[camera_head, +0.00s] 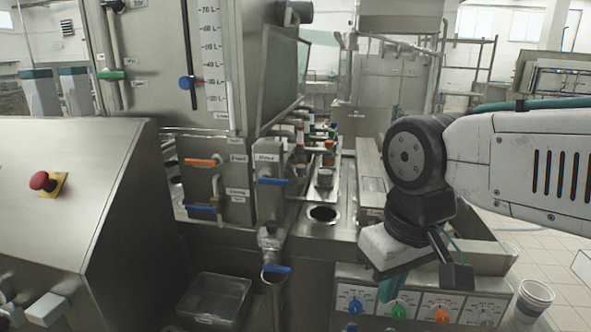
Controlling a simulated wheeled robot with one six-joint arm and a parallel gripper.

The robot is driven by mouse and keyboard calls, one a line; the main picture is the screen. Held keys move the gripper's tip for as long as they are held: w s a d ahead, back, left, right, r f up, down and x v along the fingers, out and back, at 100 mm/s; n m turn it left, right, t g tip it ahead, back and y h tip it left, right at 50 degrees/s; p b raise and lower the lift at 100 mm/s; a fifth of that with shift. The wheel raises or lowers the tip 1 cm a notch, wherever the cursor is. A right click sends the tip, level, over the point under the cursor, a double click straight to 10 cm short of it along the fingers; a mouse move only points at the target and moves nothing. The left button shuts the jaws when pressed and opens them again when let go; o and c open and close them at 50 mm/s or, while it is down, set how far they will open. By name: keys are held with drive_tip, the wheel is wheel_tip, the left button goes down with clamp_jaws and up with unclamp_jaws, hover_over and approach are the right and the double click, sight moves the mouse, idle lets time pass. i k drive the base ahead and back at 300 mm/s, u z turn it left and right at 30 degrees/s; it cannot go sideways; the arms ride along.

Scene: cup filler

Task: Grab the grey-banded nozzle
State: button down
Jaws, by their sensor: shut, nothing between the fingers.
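A row of small coloured fittings runs back along a narrow channel in the middle of the head view. The nearest is a small grey piece (325,179), which may be the grey-banded nozzle; its band is too small to make out. Behind it are an orange piece (328,160) and a green one (332,134). My gripper (432,262) hangs below my wrist at the right, over the front control panel. It is shut and empty, to the right of and nearer than the row. Its fingertips are partly hidden.
A round hole (323,214) lies in the steel top before the row. Blue-handled valves (272,181) and an orange-handled valve (203,162) stand left of it. A clear bin (214,299) is low at front. A sloped console with a red button (40,181) fills the left.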

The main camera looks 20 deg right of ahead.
sight(324, 180)
drive_tip(key=z, duration=1.85)
drive_tip(key=k, duration=1)
drive_tip(key=u, duration=1.1)
drive_tip(key=i, duration=1)
